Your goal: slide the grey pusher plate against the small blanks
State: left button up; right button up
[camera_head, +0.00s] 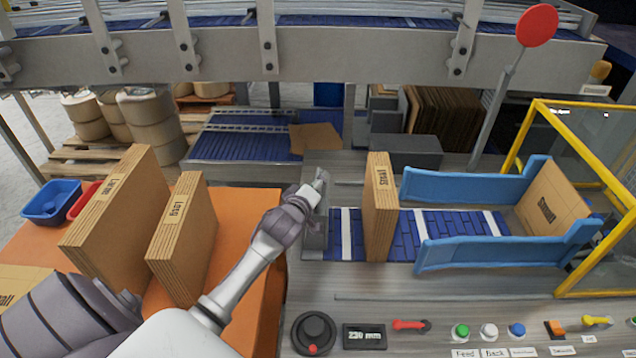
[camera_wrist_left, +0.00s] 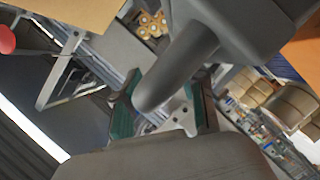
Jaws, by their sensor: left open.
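The grey pusher plate (camera_head: 314,236) stands upright at the left end of the blue conveyor. The small blanks (camera_head: 380,215), an upright tan stack labelled "Small", stand on the belt to its right, with a gap of bare belt between. My left gripper (camera_head: 318,186) is open at the top of the pusher plate and partly covers it; contact cannot be told. In the left wrist view, a dark grey rounded bar (camera_wrist_left: 178,72) passes in front of the open left gripper (camera_wrist_left: 165,112) with its teal pads. My right gripper is not in view.
Blue side guides (camera_head: 470,187) flank the belt further right, before an upright carton sheet (camera_head: 552,205) and a yellow frame (camera_head: 560,105). Large blanks (camera_head: 183,240) stand on the orange table (camera_head: 262,225) at left. A control panel with a dial (camera_head: 314,333) lines the front.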

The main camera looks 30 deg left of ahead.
pick_arm(q)
jog(key=shift+c, duration=0.3)
grip_shut()
jog(key=w+d+b, duration=0.1)
jog(key=w+d, duration=0.4)
jog(key=d, duration=0.4)
jog(key=shift+w+b, duration=0.2)
jog(key=shift+b, duration=0.1)
jog(key=shift+a, duration=0.1)
jog(key=shift+o, duration=0.3)
grip_release()
